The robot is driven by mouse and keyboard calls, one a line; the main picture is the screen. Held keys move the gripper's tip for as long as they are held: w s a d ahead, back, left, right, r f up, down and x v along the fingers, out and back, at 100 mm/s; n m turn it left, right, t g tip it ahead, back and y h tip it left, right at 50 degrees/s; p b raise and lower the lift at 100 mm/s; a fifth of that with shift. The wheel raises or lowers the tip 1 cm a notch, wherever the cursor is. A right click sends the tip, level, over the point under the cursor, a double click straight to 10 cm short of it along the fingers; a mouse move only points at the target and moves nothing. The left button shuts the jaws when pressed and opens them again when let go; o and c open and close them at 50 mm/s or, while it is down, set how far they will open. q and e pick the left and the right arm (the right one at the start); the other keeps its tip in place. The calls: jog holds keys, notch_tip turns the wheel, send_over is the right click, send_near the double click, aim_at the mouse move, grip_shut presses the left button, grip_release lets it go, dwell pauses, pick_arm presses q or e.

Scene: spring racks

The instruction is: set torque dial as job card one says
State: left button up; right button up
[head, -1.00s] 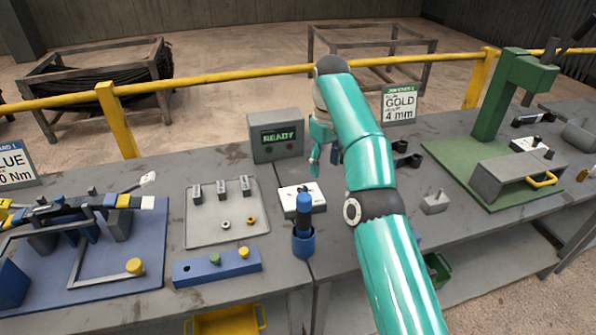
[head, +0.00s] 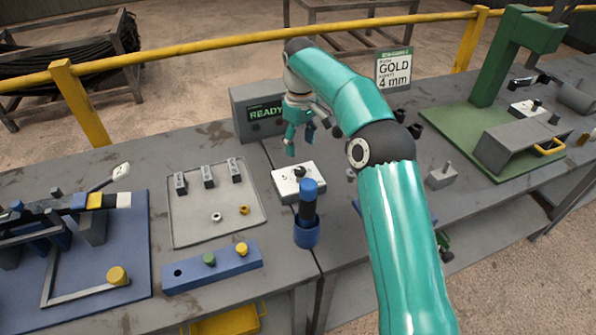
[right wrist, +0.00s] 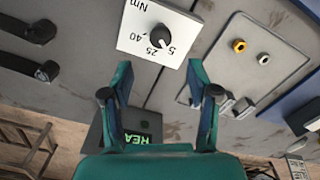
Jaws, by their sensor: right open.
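The torque dial is a black knob (head: 299,172) on a white-topped box (head: 286,184), near the middle of the bench. In the right wrist view the knob (right wrist: 160,37) sits on the white plate (right wrist: 133,36), which is marked 5, 25, 40 and Nm. Its pointer looks turned toward the 5 side, but the exact setting is hard to tell. My right gripper (head: 299,145) is open and empty, behind and above the dial box in the head view. In the wrist view its fingers (right wrist: 160,72) are apart, short of the knob. Job card one and my left gripper are out of view.
A grey READY display (head: 240,105) stands behind. A grey tray (head: 200,232) lies left, with a blue block (head: 190,280) in front. A GOLD 4 mm card (head: 394,68) stands behind.

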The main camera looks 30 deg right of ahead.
aim_at(299, 169)
notch_tip(299, 169, down, 9)
jog(key=shift+s+r, duration=0.1)
jog(key=shift+r, duration=0.1)
jog(key=c, duration=1)
jog(key=shift+a, duration=0.4)
grip_shut()
jog(key=shift+d, duration=0.3)
